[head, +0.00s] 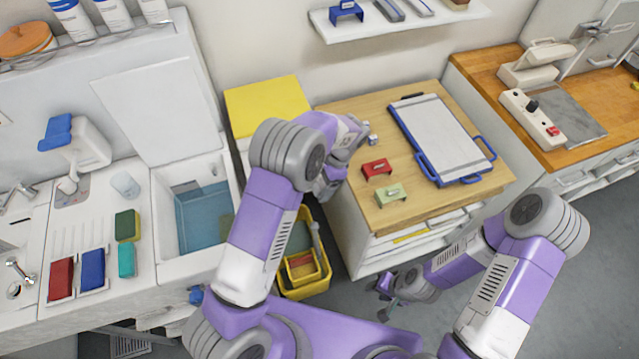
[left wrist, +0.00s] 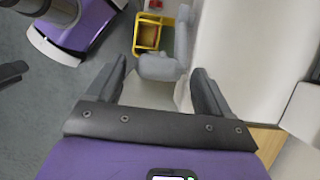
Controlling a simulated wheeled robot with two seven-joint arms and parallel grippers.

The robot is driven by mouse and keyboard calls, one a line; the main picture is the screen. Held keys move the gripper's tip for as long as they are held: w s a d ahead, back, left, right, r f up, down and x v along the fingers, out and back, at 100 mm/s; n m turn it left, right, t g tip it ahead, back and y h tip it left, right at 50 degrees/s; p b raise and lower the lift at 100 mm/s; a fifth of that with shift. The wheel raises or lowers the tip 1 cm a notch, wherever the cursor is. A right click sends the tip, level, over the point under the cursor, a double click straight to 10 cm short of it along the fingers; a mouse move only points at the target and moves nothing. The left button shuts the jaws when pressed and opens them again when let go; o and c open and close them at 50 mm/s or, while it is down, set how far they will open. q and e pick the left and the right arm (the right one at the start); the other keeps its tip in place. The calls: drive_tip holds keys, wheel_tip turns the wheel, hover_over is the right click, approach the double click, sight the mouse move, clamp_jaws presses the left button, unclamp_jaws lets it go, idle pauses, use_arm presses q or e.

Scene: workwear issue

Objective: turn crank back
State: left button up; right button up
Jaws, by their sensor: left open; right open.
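A grey crank-like part (left wrist: 162,67) shows in the left wrist view, with a rounded end between my left fingers and an arm reaching up beside the yellow bucket. In the head view a grey arm (head: 317,240), which looks like the same part, hangs beside the bucket. My left gripper (head: 335,182) is at the left side of the wood-topped cabinet. Its fingers (left wrist: 160,75) are open on either side of the grey part; I cannot tell if they touch it. My right gripper (head: 387,289) is open and empty, low in front of the cabinet.
The yellow bucket (head: 303,292) stands on the floor between the sink unit and the cabinet. The floor in front is clear.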

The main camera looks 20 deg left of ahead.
use_arm(q)
drive_tip(key=shift+s+a+f, duration=0.1)
drive_tip(key=shift+s+f, duration=0.15)
drive_tip(key=shift+f, duration=0.05)
drive_tip(key=c, duration=1.3)
drive_tip(key=shift+c, duration=0.2)
